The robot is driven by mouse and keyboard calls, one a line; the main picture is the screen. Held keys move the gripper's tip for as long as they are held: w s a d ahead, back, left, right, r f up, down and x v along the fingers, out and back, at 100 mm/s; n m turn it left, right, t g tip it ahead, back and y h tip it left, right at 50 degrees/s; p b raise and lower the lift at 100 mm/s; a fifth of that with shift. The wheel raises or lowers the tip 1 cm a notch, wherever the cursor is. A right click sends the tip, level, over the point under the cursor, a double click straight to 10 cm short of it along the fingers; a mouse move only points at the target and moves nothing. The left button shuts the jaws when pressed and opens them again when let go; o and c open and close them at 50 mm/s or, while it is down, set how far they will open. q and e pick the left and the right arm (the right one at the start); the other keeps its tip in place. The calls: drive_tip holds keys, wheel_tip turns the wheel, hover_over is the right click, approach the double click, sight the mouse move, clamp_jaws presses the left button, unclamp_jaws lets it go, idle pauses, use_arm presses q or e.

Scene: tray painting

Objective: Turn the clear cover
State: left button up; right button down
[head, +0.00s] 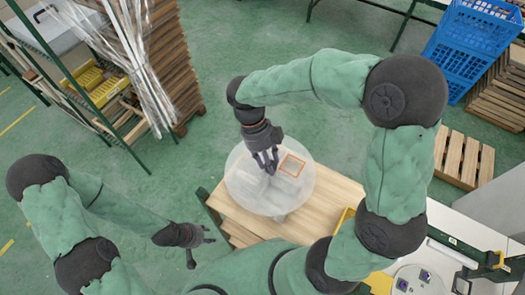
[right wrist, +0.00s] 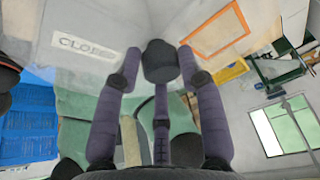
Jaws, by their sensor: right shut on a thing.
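The clear cover (head: 240,185) is a round, see-through disc lying over the wooden table. An orange square outline (head: 282,160) marks it right of its middle, and it shows in the right wrist view (right wrist: 213,28) too. A pale label (right wrist: 88,45) reading "CLOSED" shows left of the knob. My right gripper (head: 266,166) is over the cover's middle, shut on its dark knob (right wrist: 160,62), with fingers around the knob. My left gripper (head: 204,247) is open and empty, left of the table's near part. What lies under the cover is unclear.
The wooden table (head: 235,225) shows around the cover. A white bench (head: 470,235) stands at the right, blue crates (head: 465,45) at the upper right, and a pallet (head: 463,160) on the floor. A shelf with stacked wood (head: 165,60) is at the upper left.

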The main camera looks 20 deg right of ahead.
idle(0.3)
drive_tip(key=c, duration=1.1)
unclamp_jaws()
drive_tip(key=shift+o, duration=1.4)
drive_tip(key=shift+d, duration=0.25)
